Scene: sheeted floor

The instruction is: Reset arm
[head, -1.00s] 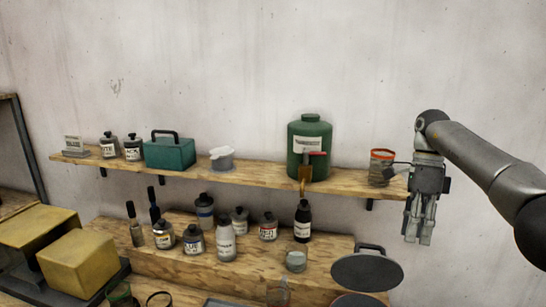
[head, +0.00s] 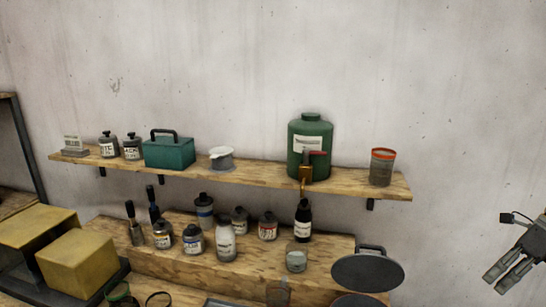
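My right gripper (head: 509,281) is at the lower right edge of the head view, cut off by the frame, with its fingers pointing down and left. Its two fingers lie close side by side with nothing seen between them, and whether they are fully shut is unclear. It is well apart from the shelf and touches nothing in view. My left gripper is not in view.
A wall shelf (head: 255,178) holds a green canister (head: 309,155), a red-rimmed jar (head: 382,168) near its right end and a green box (head: 169,152). Bottles stand on a wooden step below. A round dark disc (head: 367,272) stands right of it. The wall at right is bare.

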